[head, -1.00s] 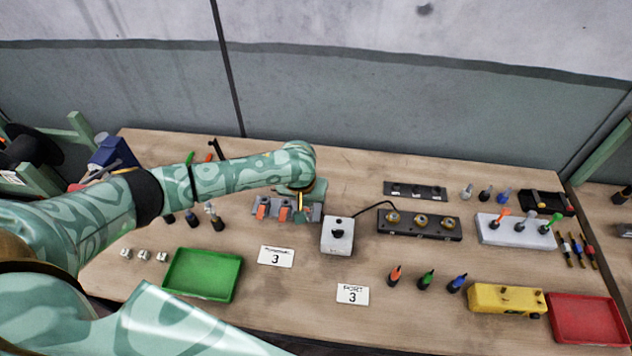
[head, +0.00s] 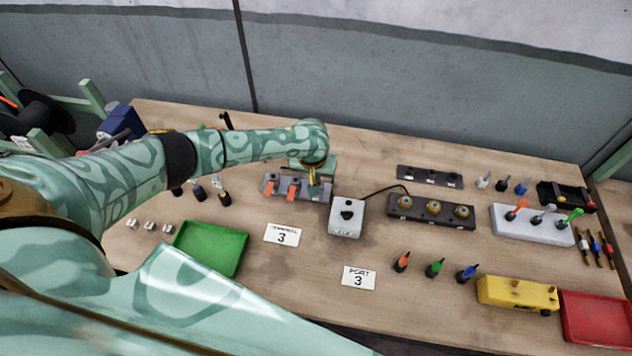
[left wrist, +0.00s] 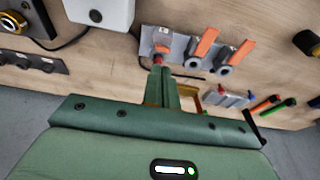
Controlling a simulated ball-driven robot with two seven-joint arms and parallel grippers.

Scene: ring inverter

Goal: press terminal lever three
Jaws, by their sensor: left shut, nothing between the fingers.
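The grey terminal block (head: 325,190) stands left of the middle of the bench, with two orange levers (head: 269,188) visible at its left and centre. The left wrist view shows the block (left wrist: 181,47) and these two raised orange levers (left wrist: 206,43). My left gripper (head: 312,184) is shut and empty, pointing down at the block's right-hand end. In the left wrist view its fingertips (left wrist: 158,64) are at a red-orange part (left wrist: 160,48), apparently the third lever, mostly hidden. I cannot tell whether they touch. A card reading terminal 3 (head: 283,234) lies in front.
A white box with a black knob (head: 346,217) stands close to the right of the block, cabled to a dark panel with brass fittings (head: 432,222). A port 3 card (head: 358,278) and a green tray (head: 211,272) lie nearer. Bare bench lies between the cards.

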